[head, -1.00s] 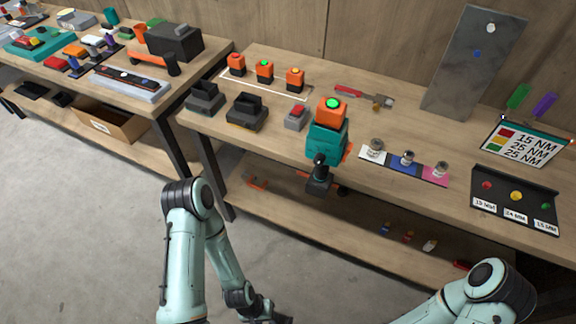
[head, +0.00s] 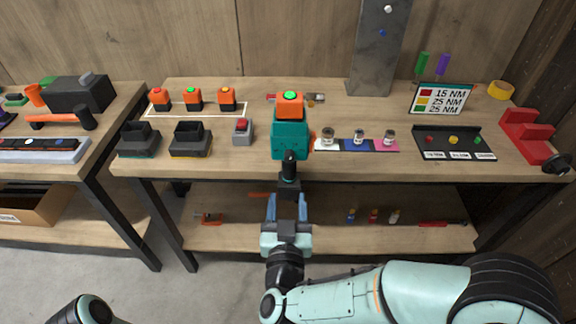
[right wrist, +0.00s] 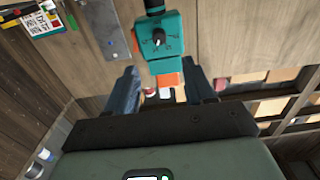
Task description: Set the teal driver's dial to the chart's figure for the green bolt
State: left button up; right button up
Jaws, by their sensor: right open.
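The teal driver (head: 291,141) has an orange block with a green light on top. It shows at the bench's front edge; its support is unclear. The right wrist view shows its teal body (right wrist: 153,54) and black round dial (right wrist: 158,38) with marks around it; I cannot read the setting. My right gripper (head: 287,207) is open and empty, below and in front of the driver, apart from it. The chart (head: 440,98) reads 15 NM beside red, 25 NM beside yellow and 25 NM beside green. The green bolt (head: 478,140) is in the black tray. My left gripper is out of view.
A red-button box (head: 242,131) and black holders (head: 190,139) stand left of the driver. Small jars (head: 358,137) stand on a coloured strip to its right. A grey panel (head: 378,50) stands behind. A lower shelf (head: 340,236) lies under the bench.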

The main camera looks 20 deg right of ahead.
aim_at(289, 161)
jog(key=x, duration=1.2)
jog(key=shift+f+p, duration=0.1)
jog(key=shift+p, duration=0.3)
grip_shut()
